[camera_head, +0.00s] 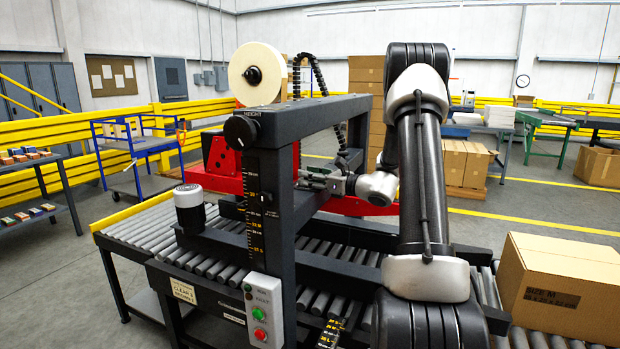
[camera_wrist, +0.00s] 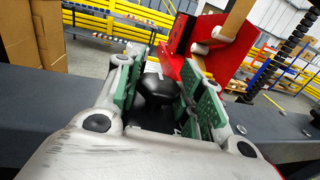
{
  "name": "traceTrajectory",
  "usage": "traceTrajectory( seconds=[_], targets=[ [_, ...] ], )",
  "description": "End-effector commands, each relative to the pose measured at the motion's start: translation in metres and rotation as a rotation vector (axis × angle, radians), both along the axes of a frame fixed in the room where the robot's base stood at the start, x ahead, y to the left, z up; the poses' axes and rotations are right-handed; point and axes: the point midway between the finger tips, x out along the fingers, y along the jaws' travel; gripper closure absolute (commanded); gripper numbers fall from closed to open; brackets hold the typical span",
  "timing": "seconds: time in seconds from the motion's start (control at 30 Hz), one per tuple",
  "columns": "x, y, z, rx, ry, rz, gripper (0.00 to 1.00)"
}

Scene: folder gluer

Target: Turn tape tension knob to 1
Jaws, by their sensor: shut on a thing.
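The black tape tension knob (camera_wrist: 157,86) sits between the two green-padded fingers of my gripper (camera_wrist: 160,92) in the wrist view. My gripper is shut on it. Part of the knob is hidden by the fingers, and I cannot read a scale or its setting. In the head view my gripper (camera_head: 306,177) reaches left from my arm, behind the dark machine frame, beside the red tape head (camera_head: 222,163). I cannot make out the knob there. The red tape head also shows in the wrist view (camera_wrist: 222,58), just beyond the fingers.
A dark upright post (camera_head: 270,205) with a yellow scale and a black height knob (camera_head: 241,130) stands left of my gripper. A cream tape roll (camera_head: 257,74) is above. A control box (camera_head: 263,310) is at the front. A carton (camera_head: 562,285) stands on the rollers at right.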

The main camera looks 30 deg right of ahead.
Motion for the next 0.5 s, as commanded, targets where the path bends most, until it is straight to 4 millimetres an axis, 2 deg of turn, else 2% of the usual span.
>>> traceTrajectory(
  seconds=[0.5],
  targets=[
    [0.0006, -0.0006, -0.0008, -0.001, 0.000, 0.379, 0.86]
  ],
)
